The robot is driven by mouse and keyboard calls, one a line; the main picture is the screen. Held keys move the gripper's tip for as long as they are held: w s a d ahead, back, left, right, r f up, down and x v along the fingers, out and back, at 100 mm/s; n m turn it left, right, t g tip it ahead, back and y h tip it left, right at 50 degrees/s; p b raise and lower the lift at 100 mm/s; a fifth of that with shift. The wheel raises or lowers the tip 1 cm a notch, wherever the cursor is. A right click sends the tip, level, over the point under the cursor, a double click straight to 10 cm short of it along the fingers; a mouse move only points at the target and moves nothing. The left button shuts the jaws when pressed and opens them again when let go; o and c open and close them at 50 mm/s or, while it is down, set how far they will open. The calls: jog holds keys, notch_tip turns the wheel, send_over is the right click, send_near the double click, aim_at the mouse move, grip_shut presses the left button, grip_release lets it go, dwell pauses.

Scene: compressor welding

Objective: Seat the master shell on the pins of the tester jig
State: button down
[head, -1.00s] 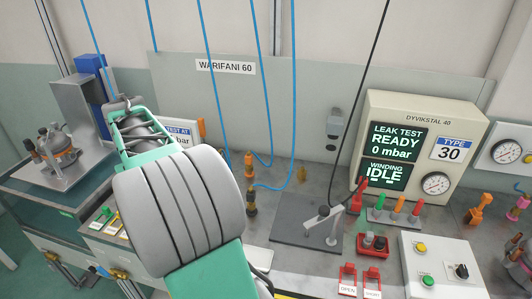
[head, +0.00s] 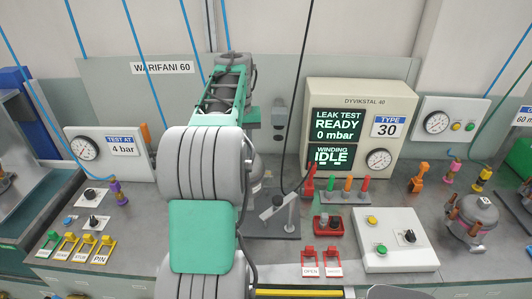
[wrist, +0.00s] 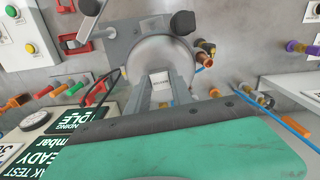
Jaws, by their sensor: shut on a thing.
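In the wrist view the grey round master shell (wrist: 142,52) sits between the two fingers of my gripper (wrist: 165,92), which is shut on it. A pale patch shows between the fingers. Copper-coloured stubs stick out at the shell's right. The shell is over or at the grey plate of the tester jig (wrist: 118,45). The pins are hidden, so I cannot tell whether it touches them. In the head view a strip of the shell (head: 257,168) shows beside my arm, which hides my gripper. The jig's dark plate (head: 264,229) lies below, with its lever clamp (head: 274,206) at the right.
The leak test box (head: 358,125) stands right of the jig. In front are a red switch block (head: 328,223), red OPEN tags (head: 310,262) and a white button box (head: 392,240). Another compressor shell (head: 473,220) stands at the far right. Blue hoses hang behind.

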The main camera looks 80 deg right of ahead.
jog(key=m, duration=0.1)
send_over(266, 175)
jog(key=shift+d+f, duration=0.2)
jog(key=shift+f, duration=0.35)
jog(key=shift+a+r, duration=0.1)
jog(key=shift+r, duration=0.05)
jog(key=shift+f+b, duration=1.55)
jog(key=shift+f, duration=1.8)
jog(key=shift+f+b, duration=0.75)
jog(key=shift+f, duration=0.7)
jog(key=c, duration=1.1)
grip_release()
jog(key=shift+o, duration=0.2)
